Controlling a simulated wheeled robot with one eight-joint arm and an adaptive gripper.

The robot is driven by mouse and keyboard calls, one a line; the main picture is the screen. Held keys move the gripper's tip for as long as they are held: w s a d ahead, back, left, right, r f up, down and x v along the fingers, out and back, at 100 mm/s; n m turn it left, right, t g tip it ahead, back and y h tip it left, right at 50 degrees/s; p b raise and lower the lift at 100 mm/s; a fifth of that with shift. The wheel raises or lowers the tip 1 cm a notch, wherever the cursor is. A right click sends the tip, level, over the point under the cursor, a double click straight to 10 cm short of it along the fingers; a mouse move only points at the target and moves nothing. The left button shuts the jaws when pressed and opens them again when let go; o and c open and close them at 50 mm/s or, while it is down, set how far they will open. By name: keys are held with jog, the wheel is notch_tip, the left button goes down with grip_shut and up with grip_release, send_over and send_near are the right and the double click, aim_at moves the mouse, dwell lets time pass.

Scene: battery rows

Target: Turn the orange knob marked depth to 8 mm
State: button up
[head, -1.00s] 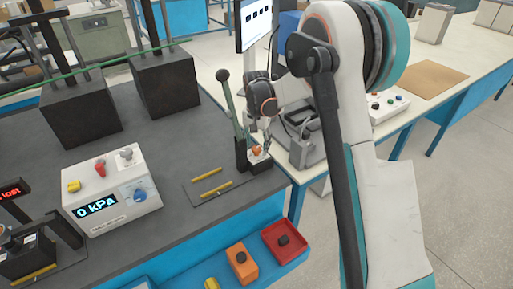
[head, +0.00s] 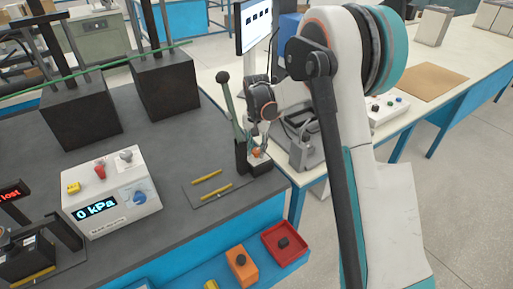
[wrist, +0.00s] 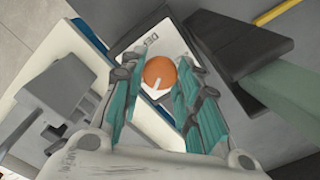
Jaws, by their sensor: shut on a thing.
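The orange knob (wrist: 159,73) sits on a white plate (wrist: 183,44) with partly visible lettering that begins "DE"; the rest is hidden. A white pointer line on the knob runs toward the bottom of the wrist view. My gripper (wrist: 158,82) has its teal fingers on either side of the knob and is shut on it. In the head view the knob (head: 256,153) shows small below my gripper (head: 259,146), at the right corner of the dark bench. I cannot read any scale marks or a millimetre value.
A dark post with a green lever (head: 230,110) stands close left of my gripper. Yellow bars (head: 207,177) lie on a dark plate nearby. A white 0 kPa box (head: 110,195) stands further left. A grey machine (head: 305,145) is just right of the gripper.

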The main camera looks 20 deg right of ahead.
jog(key=n, duration=0.5)
jog(key=shift+n, duration=0.3)
jog(key=n, duration=0.5)
jog(key=shift+n, duration=0.3)
dwell(0.3)
jog(key=o, duration=1.1)
